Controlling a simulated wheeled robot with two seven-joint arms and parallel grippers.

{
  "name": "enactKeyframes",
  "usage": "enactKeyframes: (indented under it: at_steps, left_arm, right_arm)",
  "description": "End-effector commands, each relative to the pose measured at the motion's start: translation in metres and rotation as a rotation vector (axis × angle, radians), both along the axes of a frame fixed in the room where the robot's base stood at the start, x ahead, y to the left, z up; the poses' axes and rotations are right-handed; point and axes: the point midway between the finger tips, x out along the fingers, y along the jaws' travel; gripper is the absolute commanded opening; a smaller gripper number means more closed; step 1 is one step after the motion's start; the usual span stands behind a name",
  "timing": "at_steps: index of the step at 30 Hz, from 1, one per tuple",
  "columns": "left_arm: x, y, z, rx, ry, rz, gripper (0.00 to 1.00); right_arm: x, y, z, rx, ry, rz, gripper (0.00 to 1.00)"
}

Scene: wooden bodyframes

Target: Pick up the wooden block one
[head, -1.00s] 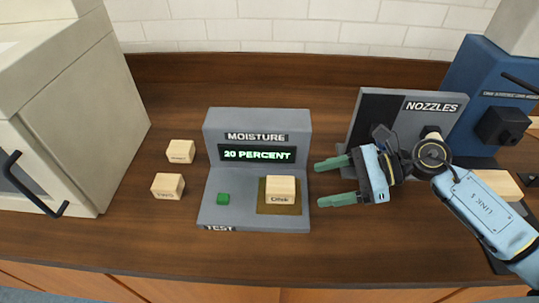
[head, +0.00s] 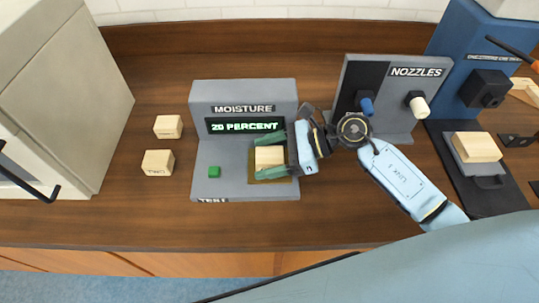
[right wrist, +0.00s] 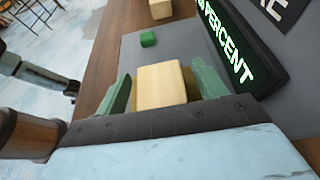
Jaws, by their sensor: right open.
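A pale wooden block (head: 269,154) sits on the brown pad of the grey moisture tester (head: 207,182); its label cannot be read now. My right gripper (head: 264,160) is open around this block, one green finger on each side. In the right wrist view the block (right wrist: 162,84) lies between the two open fingers (right wrist: 163,92), with a gap showing at the left finger. Whether the right finger touches it I cannot tell. A block marked TWO (head: 158,163) and another block (head: 168,126) stand on the counter left of the tester. My left gripper is not in view.
The tester's display (head: 244,126) reads 20 PERCENT, and a green button (head: 214,171) is beside the pad. A nozzle stand (head: 390,75) and a blue machine (head: 463,75) with a wooden block (head: 477,147) are to the right. A white oven-like box (head: 70,90) stands left.

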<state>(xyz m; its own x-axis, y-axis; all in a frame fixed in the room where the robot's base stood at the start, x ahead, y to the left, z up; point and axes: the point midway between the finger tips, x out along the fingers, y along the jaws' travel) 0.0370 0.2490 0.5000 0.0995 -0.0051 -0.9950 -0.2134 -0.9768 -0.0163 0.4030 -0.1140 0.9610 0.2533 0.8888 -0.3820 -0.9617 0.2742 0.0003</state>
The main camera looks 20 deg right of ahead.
Motion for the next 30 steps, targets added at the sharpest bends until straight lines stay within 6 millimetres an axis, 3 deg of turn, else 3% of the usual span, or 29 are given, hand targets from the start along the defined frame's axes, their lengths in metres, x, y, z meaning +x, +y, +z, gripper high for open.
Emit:
enactKeyframes:
  at_steps: [3, 11, 23, 30]
  left_arm:
    - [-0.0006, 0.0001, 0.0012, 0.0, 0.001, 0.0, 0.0]
    - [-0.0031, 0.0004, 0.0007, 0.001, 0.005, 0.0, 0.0]
    - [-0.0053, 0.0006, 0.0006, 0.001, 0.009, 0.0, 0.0]
    - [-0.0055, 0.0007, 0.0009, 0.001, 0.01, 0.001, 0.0]
  right_arm:
    - [0.0027, 0.0104, -0.0044, 0.0, 0.001, 0.001, 0.71]
    - [0.0032, 0.0117, -0.0061, -0.002, 0.001, 0.0, 0.71]
    - [0.0032, 0.0115, -0.0057, -0.001, -0.001, 0.0, 0.19]
    - [0.0033, 0.0113, -0.0026, -0.001, -0.002, 0.001, 0.18]
